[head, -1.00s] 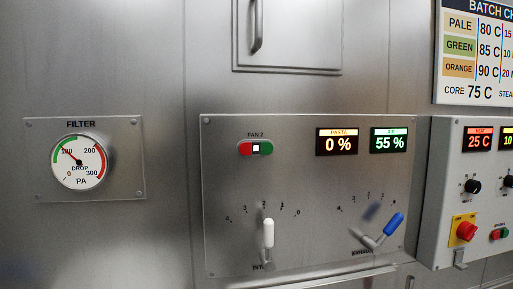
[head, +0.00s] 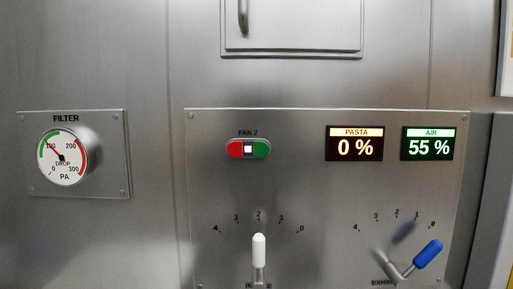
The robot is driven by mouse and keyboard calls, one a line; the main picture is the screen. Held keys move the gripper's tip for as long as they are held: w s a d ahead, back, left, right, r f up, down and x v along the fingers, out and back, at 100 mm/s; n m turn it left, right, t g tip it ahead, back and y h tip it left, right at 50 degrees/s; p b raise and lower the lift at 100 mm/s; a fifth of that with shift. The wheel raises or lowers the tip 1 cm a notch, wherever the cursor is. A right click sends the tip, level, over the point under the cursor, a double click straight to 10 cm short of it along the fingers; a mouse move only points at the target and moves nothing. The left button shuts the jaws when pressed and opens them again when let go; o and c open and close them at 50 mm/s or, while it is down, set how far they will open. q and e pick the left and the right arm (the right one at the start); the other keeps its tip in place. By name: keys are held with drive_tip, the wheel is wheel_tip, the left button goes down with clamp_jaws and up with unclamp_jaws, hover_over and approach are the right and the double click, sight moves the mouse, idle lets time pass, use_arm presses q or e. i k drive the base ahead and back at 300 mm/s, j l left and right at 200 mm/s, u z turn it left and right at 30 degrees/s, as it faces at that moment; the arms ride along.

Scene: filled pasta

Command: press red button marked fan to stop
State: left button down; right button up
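The red button (head: 235,149) is the left half of a small oval switch under the label FAN 2, on a grey metal panel (head: 300,190) in the head view. A small lit white square (head: 248,149) sits in the middle of the switch, and a green button (head: 261,149) forms its right half. Neither of my grippers is in view, and nothing touches the switch.
Below the switch, a white-handled lever (head: 259,250) points up near 2, and a blue-handled lever (head: 428,253) leans right. Displays read PASTA 0 % (head: 355,148) and AIR 55 % (head: 429,147). A round FILTER gauge (head: 63,157) is at left. A cabinet door (head: 300,25) is above.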

sight(235, 149)
drive_tip(key=i+l, duration=0.1)
drive_tip(key=l, duration=0.3)
drive_tip(key=i+l, duration=0.15)
drive_tip(key=l, duration=0.3)
drive_tip(key=i+l, duration=0.1)
drive_tip(key=l, duration=0.3)
